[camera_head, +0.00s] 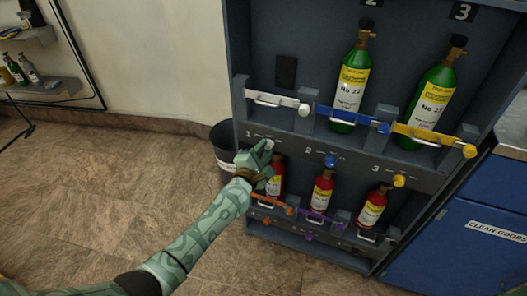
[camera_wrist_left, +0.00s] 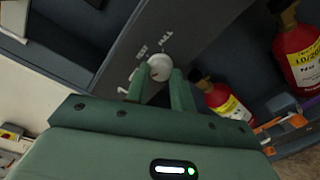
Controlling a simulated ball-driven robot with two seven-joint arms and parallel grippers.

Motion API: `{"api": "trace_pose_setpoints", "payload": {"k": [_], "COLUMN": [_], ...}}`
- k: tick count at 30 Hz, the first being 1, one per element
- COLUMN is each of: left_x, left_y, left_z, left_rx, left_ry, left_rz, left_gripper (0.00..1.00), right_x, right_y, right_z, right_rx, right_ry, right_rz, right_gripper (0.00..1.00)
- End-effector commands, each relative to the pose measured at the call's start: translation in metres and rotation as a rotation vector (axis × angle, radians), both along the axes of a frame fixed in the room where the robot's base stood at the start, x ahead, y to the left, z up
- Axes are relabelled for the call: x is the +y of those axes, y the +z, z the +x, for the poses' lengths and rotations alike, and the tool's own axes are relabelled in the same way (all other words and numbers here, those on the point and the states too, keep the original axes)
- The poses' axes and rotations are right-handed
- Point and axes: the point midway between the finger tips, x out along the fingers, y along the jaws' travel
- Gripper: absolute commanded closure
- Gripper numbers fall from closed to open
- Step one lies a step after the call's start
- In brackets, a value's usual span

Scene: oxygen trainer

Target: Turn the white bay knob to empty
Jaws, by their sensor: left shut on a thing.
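The white bay knob (camera_wrist_left: 159,67) is on the grey panel in the left wrist view, with small lettering beside it, partly readable as "FULL". In the head view the white knob (camera_head: 268,144) shows next to the number 1, partly hidden by my gripper. My left gripper (camera_head: 257,158) is at the knob. In the left wrist view its two green fingers (camera_wrist_left: 160,76) are shut on the knob, one on each side. I cannot tell which mark the knob points to. My right gripper is in neither view.
Bay 1 above is bare behind its white bar (camera_head: 278,100); green cylinders (camera_head: 350,85) stand in bays 2 and 3. A blue knob (camera_head: 330,161) and yellow knob (camera_head: 398,181) sit to the right. Red cylinders (camera_head: 322,192) stand below. A dark bin (camera_head: 224,150) stands left.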

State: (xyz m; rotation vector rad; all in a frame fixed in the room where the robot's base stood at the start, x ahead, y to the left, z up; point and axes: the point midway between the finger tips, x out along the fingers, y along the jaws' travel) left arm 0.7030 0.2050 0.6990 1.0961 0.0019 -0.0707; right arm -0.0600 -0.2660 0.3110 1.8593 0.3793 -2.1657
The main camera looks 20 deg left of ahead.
Motion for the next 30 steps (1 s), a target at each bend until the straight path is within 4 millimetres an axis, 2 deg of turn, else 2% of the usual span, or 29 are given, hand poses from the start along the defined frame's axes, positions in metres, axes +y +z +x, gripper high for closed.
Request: {"api": "trace_pose_setpoints", "payload": {"k": [7, 8, 9, 10, 18, 22, 26, 30], "left_x": [0.0, 0.0, 0.0, 0.0, 0.0, 0.001, 0.002, 0.005], "left_y": [-0.002, -0.002, -0.002, -0.002, -0.001, 0.002, 0.006, 0.008], "left_z": [-0.001, -0.001, -0.001, -0.001, -0.001, -0.012, -0.04, -0.079], "left_rx": [0.004, 0.004, 0.004, 0.004, 0.001, 0.001, -0.001, -0.001], "left_ry": [0.0, 0.0, 0.0, 0.0, 0.0, 0.0, -0.001, -0.001], "left_rz": [0.0, 0.0, 0.001, 0.001, 0.001, 0.002, 0.004, 0.003], "left_gripper": [0.99, 0.68, 0.56, 0.54, 0.54, 0.54, 0.54, 0.54], "right_x": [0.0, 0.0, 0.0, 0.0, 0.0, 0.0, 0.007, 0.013], "right_y": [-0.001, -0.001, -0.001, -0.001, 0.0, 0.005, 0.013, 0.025], "right_z": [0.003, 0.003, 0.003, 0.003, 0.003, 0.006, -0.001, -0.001], "right_rx": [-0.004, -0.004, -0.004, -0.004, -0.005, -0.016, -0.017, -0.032], "right_ry": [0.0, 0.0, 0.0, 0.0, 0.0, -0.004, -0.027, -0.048], "right_rz": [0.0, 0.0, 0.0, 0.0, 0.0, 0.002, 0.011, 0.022], "right_gripper": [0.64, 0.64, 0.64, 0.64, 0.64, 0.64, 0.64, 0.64]}}
